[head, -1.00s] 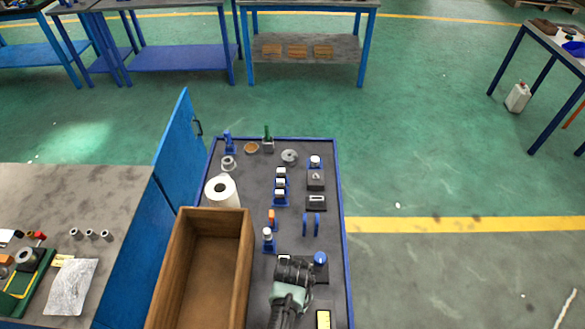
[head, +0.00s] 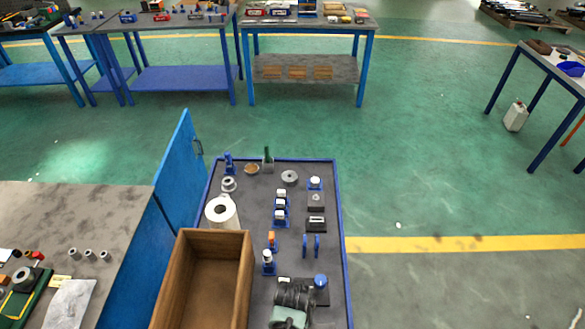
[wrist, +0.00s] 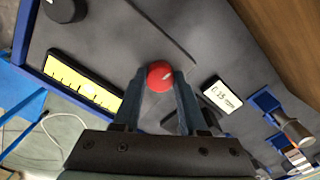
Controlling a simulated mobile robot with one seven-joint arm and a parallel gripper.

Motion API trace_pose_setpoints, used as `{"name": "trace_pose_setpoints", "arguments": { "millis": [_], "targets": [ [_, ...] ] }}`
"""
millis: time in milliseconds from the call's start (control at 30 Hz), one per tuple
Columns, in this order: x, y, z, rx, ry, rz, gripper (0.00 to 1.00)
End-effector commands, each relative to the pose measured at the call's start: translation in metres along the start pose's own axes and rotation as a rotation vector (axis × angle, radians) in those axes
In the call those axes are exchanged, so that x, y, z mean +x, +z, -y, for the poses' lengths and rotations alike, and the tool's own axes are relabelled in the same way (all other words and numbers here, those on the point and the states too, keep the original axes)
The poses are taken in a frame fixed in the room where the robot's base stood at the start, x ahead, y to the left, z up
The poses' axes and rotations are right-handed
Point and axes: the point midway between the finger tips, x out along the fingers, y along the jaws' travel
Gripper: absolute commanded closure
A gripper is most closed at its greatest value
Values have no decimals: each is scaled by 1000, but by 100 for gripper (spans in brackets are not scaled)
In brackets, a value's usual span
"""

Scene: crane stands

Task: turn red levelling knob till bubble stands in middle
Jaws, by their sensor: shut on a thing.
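In the wrist view the red levelling knob (wrist: 160,75) sits between the two fingertips of my gripper (wrist: 159,82), which is shut on it. A pale mark shows on the knob's top. The yellow level vial (wrist: 82,86) with black graduation lines lies in a dark frame left of the knob. I cannot make out for sure where its bubble stands. In the head view the knob and the vial are not seen; my arm covers the near part of the bench.
A white label with printed figures (wrist: 222,95) lies right of the knob. A round black part (wrist: 65,9) is at the upper left. In the head view a wooden box (head: 243,285) stands left of my arm, and a paper roll (head: 222,212) stands behind it.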

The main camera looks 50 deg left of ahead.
Motion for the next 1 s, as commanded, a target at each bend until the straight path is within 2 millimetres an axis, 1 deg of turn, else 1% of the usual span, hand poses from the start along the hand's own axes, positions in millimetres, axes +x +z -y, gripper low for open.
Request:
{"name": "trace_pose_setpoints", "arguments": {
  "millis": [200, 233, 367, 400, 667, 767, 867, 1000],
  "targets": [
    [0, 0, 0, 0, 0, -1, 100],
    [0, 0, 0, 0, 0, -1, 55],
    [0, 0, 0, -1, 0, -1, 31],
    [0, 0, 0, -1, 0, -1, 28],
    [0, 0, 0, -1, 0, -1, 28],
    [-4, 0, 0, -1, -1, -1, 28],
    [-14, 0, 0, -1, -2, -1, 28],
    [-37, -1, 1, -1, -4, -4, 28]
  ]
}}
